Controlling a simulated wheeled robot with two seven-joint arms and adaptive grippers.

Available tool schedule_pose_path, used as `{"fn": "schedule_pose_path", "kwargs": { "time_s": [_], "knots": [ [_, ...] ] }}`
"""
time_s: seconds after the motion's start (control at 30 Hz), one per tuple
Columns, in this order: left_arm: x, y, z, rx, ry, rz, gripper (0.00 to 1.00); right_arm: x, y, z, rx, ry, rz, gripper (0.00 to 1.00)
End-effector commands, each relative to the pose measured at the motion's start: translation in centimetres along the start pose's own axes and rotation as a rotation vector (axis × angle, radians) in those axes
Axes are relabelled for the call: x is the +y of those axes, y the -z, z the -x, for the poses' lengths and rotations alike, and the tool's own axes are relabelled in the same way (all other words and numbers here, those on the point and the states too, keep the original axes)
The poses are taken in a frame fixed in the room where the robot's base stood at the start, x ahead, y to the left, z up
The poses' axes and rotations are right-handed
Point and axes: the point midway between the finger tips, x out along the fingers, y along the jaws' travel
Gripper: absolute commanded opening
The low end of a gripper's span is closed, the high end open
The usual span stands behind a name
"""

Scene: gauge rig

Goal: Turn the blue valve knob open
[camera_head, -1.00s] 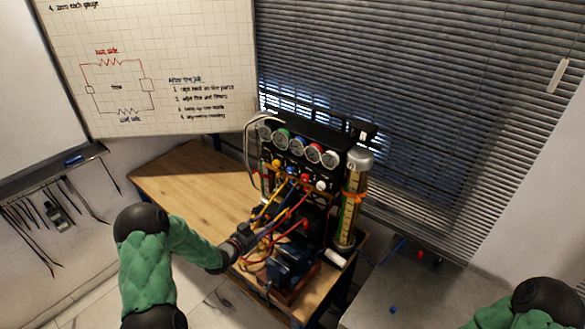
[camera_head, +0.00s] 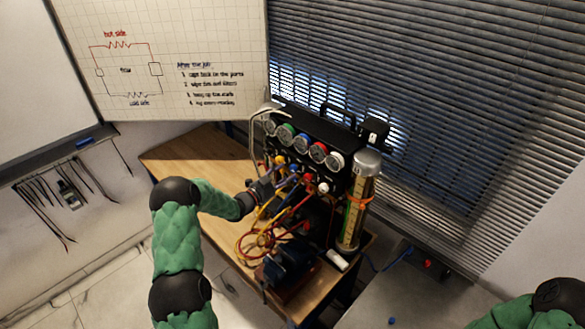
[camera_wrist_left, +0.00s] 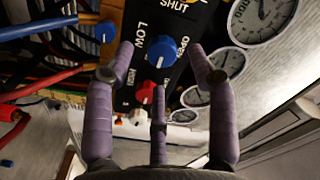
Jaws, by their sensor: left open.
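The blue valve knob (camera_wrist_left: 161,52) sits on a black panel (camera_wrist_left: 185,18) with white lettering "SHUT", "OPEN" and "LOW" around it. My left gripper (camera_wrist_left: 160,72) is open, its purple-grey fingers spread around the knob's position in the wrist view. I see no finger touching the knob. In the head view the left gripper (camera_head: 272,180) is at the front left of the gauge rig (camera_head: 318,150), and the knob is hard to make out there. My right gripper is out of view; only part of that arm shows at the lower right.
A red knob (camera_wrist_left: 146,92) and several gauges (camera_wrist_left: 262,14) are close by. A blue fitting (camera_wrist_left: 105,32) and hoses crowd the left of the wrist view. The wooden bench (camera_head: 190,155) is clear on its left. A clear cylinder (camera_head: 355,215) stands right of the rig.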

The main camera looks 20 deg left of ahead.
Motion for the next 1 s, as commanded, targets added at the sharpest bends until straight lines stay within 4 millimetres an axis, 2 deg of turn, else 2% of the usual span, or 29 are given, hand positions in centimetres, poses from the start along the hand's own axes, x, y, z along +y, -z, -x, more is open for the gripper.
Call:
{"fn": "schedule_pose_path", "kwargs": {
  "time_s": [0.1,0.3,0.73,0.77,0.93,1.0],
  "knots": [
    [-0.1,0.1,-1.9,0.001,-0.001,0.000,0.56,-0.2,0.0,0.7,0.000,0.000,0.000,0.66],
    [0.0,0.1,-3.9,0.000,0.000,0.000,0.56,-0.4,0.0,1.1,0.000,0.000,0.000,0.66],
    [0.0,-0.1,-4.6,-0.001,0.001,0.001,0.56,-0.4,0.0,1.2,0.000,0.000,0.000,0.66],
    [0.0,0.0,-4.6,-0.001,0.000,0.001,0.51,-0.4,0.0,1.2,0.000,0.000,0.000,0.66],
    [0.0,-0.1,-4.6,-0.002,0.001,0.001,0.03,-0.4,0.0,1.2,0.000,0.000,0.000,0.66],
    [0.0,-0.1,-4.6,-0.002,0.001,0.001,0.00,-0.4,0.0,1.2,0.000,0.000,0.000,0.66]
  ]
}}
